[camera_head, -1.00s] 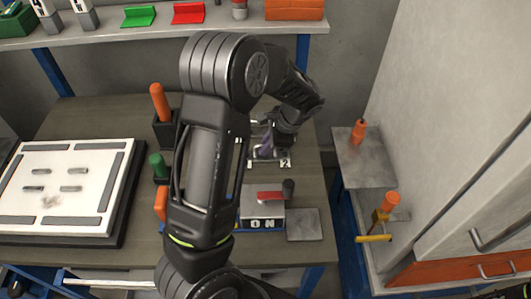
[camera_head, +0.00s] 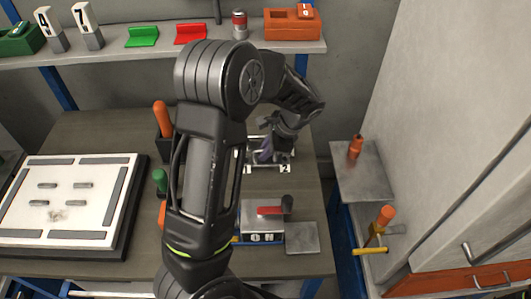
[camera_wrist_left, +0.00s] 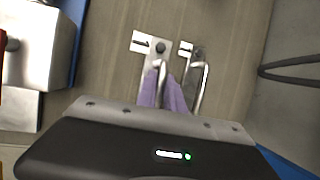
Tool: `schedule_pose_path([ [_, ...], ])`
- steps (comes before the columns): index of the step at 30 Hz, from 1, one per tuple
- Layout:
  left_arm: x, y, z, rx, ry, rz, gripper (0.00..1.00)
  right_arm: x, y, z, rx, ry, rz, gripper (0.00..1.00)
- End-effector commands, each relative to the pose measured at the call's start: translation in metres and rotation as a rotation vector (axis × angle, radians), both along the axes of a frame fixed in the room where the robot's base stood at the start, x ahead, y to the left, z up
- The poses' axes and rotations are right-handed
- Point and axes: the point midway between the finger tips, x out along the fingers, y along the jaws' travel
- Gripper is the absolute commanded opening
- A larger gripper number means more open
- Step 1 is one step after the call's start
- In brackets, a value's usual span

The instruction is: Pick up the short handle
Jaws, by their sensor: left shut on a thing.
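Two metal handles stand side by side on a small fixture (camera_head: 286,169) marked 1 and 2 at the back of the bench. In the left wrist view, the left handle (camera_wrist_left: 161,72) runs between the purple fingers of my left gripper (camera_wrist_left: 162,95). The other handle (camera_wrist_left: 204,78) stands free just to the right. My left gripper (camera_head: 266,151) is shut on the left handle, which I take as the short handle. Its lower part is hidden, so I cannot compare the lengths surely. My right gripper is out of view.
A box (camera_head: 263,237) marked ON with a red lever (camera_head: 270,210) and a metal plate (camera_head: 301,238) are in front of the fixture. A white board (camera_head: 65,190) lies at the left. Orange and green grips stand beside my left arm. A shelf (camera_head: 200,48) runs behind.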

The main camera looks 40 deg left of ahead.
Motion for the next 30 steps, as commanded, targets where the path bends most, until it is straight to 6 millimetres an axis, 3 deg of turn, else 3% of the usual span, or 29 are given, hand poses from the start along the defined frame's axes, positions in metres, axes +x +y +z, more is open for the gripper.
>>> schedule_pose_path([
  [1,0.001,0.0,0.02,0.0,-0.003,0.0,0.0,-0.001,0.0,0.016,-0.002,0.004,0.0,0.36],
  [3,0.001,0.0,0.033,-0.001,-0.002,-0.001,0.0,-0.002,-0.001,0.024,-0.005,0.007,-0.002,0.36],
  [9,0.0,0.0,0.053,0.0,0.0,0.0,0.0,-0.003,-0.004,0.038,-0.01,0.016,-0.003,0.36],
  [30,0.0,-0.001,0.053,0.0,0.0,0.001,0.0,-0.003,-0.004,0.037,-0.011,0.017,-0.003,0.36],
])
